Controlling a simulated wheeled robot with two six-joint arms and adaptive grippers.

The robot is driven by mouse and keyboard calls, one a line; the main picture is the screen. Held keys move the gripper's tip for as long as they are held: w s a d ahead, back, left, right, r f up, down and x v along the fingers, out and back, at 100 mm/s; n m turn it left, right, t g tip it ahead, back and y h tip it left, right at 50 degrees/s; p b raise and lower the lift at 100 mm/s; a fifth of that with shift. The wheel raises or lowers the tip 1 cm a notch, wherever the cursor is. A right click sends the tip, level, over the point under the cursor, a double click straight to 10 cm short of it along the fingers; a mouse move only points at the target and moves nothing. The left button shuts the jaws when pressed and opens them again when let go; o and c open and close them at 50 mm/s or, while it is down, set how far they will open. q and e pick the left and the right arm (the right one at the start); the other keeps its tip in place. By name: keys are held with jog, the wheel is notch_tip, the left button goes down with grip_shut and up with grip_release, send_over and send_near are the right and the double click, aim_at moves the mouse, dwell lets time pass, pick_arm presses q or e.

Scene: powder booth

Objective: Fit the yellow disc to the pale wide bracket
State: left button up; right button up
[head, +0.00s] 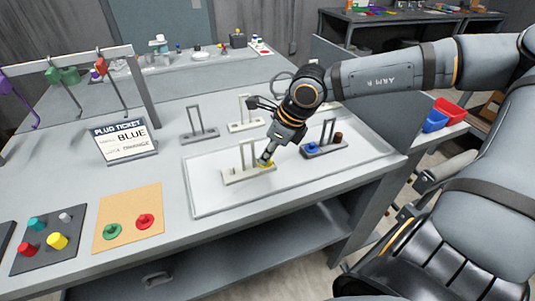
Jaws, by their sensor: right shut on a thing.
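The pale wide bracket (238,178) stands upright in the shallow white tray (205,205), its slotted post rising from a flat base. My right gripper (267,159) points down over the right end of that base. It is shut on the yellow disc (266,164), of which only a small part shows. The disc is at or just above the base's right end; I cannot tell whether it touches or is seated. My left gripper is not in view.
A dark bracket (325,151) with blue and brown pieces stands in the tray close right. A grey bracket (200,136) and another pale bracket (244,126) stand behind. A ticket stand (124,142), tan mat (127,226) and dark mat (49,262) lie left. The tray's front is clear.

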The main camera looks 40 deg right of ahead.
jog(key=o, duration=0.8)
notch_tip(320, 180, up, 10)
dwell(0.3)
